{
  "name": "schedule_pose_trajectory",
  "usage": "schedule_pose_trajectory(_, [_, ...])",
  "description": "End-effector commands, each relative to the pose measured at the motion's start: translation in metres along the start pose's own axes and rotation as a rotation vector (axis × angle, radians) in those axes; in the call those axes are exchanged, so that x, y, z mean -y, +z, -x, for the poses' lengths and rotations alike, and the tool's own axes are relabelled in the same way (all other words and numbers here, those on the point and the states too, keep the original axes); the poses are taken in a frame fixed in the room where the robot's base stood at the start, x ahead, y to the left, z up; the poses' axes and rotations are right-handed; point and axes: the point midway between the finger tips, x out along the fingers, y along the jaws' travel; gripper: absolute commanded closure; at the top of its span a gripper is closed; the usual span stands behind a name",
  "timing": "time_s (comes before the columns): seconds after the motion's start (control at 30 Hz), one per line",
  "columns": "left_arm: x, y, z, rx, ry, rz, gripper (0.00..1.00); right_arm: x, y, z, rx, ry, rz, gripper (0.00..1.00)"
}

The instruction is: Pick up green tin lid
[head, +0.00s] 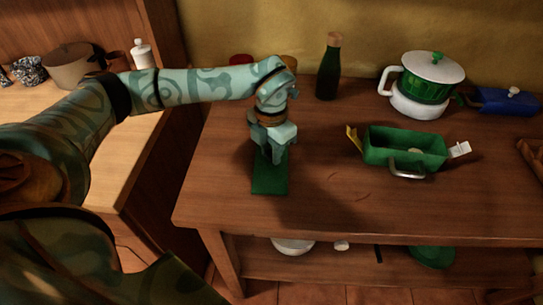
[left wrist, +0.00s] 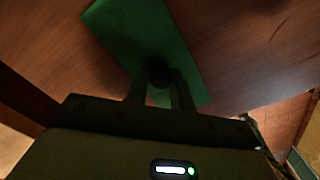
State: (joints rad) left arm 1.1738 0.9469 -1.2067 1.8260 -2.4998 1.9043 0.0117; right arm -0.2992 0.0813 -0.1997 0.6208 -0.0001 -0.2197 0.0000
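The green tin lid (head: 270,182) is a flat green rectangle lying on the wooden counter near its left front part. It also shows in the left wrist view (left wrist: 130,32), with a dark round knob (left wrist: 160,72) on it. My left gripper (head: 272,157) points down at the lid from above. In the left wrist view its fingers (left wrist: 159,82) stand on either side of the knob, very near it. I cannot tell whether they press on it. The gripper hides the far part of the lid in the head view. My right gripper is not in view.
A green open tin (head: 375,157) with a metal handle stands to the right. Behind are a dark bottle (head: 328,68), a green pot with a white lid (head: 428,82) and a blue box (head: 505,101). The counter's front middle is clear. A lower shelf (head: 330,268) holds dishes.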

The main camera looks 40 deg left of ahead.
Motion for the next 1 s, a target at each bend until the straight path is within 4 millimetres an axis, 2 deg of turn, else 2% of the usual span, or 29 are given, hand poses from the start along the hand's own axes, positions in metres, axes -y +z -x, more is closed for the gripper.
schedule_pose_trajectory(0.03, [0.000, 0.000, 0.000, 0.000, 0.000, 0.000, 0.94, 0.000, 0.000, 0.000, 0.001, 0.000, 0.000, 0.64])
schedule_pose_trajectory(0.07, [0.000, 0.000, 0.000, 0.000, 0.000, 0.000, 0.99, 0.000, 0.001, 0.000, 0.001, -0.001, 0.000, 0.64])
schedule_pose_trajectory(0.4, [0.000, 0.000, 0.003, 0.000, 0.000, 0.000, 0.99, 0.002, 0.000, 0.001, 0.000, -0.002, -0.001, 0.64])
schedule_pose_trajectory(0.53, [0.000, 0.000, 0.016, 0.003, 0.001, 0.000, 0.99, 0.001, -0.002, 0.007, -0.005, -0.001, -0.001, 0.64])
schedule_pose_trajectory(0.63, [0.000, 0.001, 0.035, 0.006, 0.001, 0.000, 0.99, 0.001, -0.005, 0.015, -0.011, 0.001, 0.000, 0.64])
schedule_pose_trajectory(0.87, [0.041, -0.002, 0.085, 0.009, 0.000, -0.007, 0.99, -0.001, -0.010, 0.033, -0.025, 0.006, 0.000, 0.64])
schedule_pose_trajectory(0.93, [0.056, -0.004, 0.101, 0.007, 0.000, -0.007, 0.99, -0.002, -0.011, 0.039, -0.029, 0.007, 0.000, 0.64])
schedule_pose_trajectory(1.0, [0.077, -0.006, 0.107, 0.004, -0.001, -0.009, 0.99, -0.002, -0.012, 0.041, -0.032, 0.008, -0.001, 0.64])
